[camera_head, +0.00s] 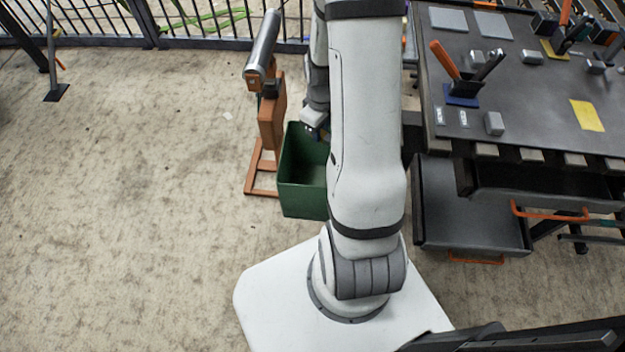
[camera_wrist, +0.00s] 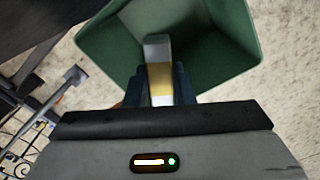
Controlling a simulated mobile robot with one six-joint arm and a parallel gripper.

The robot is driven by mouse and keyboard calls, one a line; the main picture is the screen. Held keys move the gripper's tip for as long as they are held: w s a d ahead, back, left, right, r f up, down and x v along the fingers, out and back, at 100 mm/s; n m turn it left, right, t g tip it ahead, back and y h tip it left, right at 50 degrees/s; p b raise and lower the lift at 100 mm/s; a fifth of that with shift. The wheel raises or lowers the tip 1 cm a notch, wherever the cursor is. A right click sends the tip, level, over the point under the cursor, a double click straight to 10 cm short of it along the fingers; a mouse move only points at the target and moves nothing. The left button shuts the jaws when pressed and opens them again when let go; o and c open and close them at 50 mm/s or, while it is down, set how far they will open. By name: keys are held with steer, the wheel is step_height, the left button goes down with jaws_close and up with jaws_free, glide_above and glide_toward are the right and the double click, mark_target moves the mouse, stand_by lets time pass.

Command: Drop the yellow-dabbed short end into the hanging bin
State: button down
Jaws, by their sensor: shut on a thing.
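The short end (camera_wrist: 159,76) is a pale grey bar with a yellow dab across it. My gripper (camera_wrist: 160,88) is shut on it, with a dark finger on each side, and its pale far end points away from the fingers. The green bin (camera_wrist: 235,62) lies beyond the short end in the wrist view, its open mouth facing my gripper. In the head view the green bin (camera_head: 302,198) is left of my arm, which hides its right part. My gripper (camera_head: 313,128) is partly hidden there, at the bin's upper edge. I cannot tell how high the short end is over the bin.
An orange-brown stand (camera_head: 271,125) with a grey cylinder (camera_head: 263,45) on top is just left of the bin. A dark workbench (camera_head: 520,100) with tools and an open drawer (camera_head: 468,205) is on the right. A railing (camera_head: 190,42) runs behind.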

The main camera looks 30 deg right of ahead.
steer(key=c, duration=1.1)
jaws_free()
steer(key=shift+c, duration=0.2)
steer(key=shift+r+p, duration=0.45)
steer(key=shift+r, duration=3.5)
steer(key=shift+r, duration=0.15)
steer(key=s+a+r+m+t+p, duration=0.1)
steer(key=s+a+r+p, duration=0.1)
steer(key=s+a+r, duration=0.2)
steer(key=s+a+r+m+p, duration=0.2)
steer(key=s+a+r, duration=0.2)
steer(key=r, duration=0.6)
steer(key=s+a+r+m+t+p, duration=0.1)
steer(key=s+a+r, duration=0.3)
steer(key=r, duration=0.4)
steer(key=shift+s+a+m+t+p, duration=0.2)
steer(key=shift+a+m+t+p, duration=0.1)
steer(key=shift+a+m+p, duration=0.25)
